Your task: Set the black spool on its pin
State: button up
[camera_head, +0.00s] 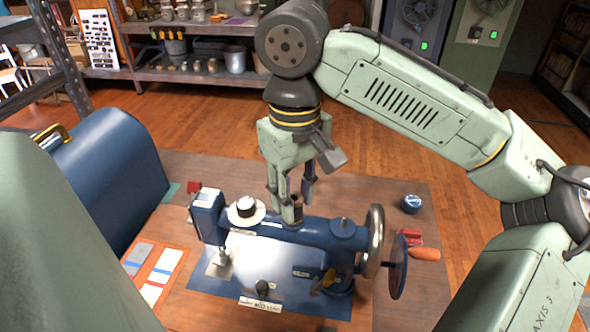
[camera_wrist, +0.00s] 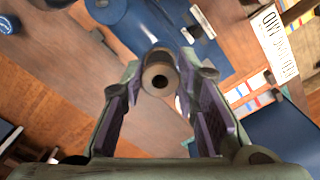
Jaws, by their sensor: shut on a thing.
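My gripper (camera_head: 294,208) points down over the top of the blue sewing machine (camera_head: 278,228). Its fingers are closed on a small spool with a tan-brown end and a dark centre hole (camera_wrist: 160,78), seen nearly end-on in the wrist view. In the head view only a dark brown bit of the spool (camera_head: 297,200) shows between the fingertips. It is close to the machine's top; I cannot tell whether it touches. I cannot make out a bare pin; it may be hidden by the gripper.
The machine's handwheel (camera_head: 374,240) and a crank with an orange handle (camera_head: 425,254) stand right of the gripper. A blue tin (camera_head: 411,204) and red piece lie on the table's right. A blue domed case (camera_head: 110,180) stands left, beside a card of swatches (camera_head: 152,274).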

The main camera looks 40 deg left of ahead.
jog(key=o, duration=0.9)
notch_tip(320, 180, up, 12)
jog(key=shift+r, duration=0.1)
dwell(0.8)
